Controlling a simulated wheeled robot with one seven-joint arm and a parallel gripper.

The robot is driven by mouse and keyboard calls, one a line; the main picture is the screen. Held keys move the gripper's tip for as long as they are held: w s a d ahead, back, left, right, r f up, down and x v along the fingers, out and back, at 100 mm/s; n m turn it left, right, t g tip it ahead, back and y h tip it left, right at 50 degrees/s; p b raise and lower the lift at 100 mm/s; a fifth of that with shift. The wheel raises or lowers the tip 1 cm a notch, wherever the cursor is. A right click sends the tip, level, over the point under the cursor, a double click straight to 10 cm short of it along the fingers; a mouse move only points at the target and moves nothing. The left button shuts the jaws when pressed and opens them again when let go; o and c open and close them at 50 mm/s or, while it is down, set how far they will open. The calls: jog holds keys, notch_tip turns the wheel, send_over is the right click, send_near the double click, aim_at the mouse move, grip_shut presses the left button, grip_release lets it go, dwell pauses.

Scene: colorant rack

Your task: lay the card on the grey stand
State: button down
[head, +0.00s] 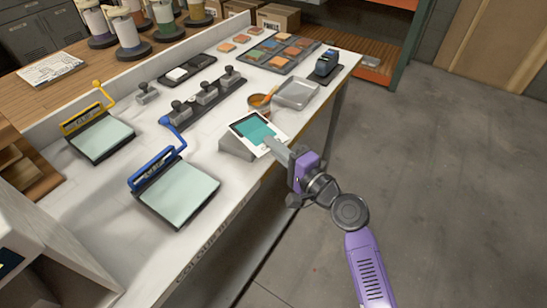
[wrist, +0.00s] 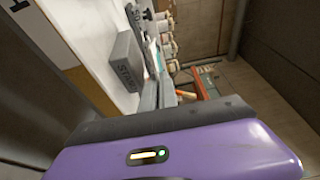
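The card (head: 257,131), white with a teal patch, lies at a slant over the grey stand (head: 236,147). It covers most of the stand's top; I cannot tell whether it rests fully on it. My gripper (head: 270,145) is at the card's near right edge, its grey fingers closed together there and seeming to pinch it. In the wrist view the stand (wrist: 125,62) shows its lettered side, with the card (wrist: 154,58) seen nearly edge-on beside it, running towards the fingers (wrist: 158,94).
A metal tray (head: 296,93) and an orange-filled cup (head: 261,103) stand just behind the card. A blue-handled press (head: 176,190) and a yellow-handled one (head: 100,137) are to the left. A colour-sample board (head: 279,54) lies farther back. Open floor is on the right.

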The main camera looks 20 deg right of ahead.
jog(key=shift+f+b, duration=0.5)
jog(key=shift+f, duration=1.45)
jog(key=shift+f, duration=0.15)
jog(key=c, duration=1.6)
grip_release()
jog(key=shift+c, duration=0.2)
jog(key=b+v, duration=0.2)
jog(key=v, duration=1)
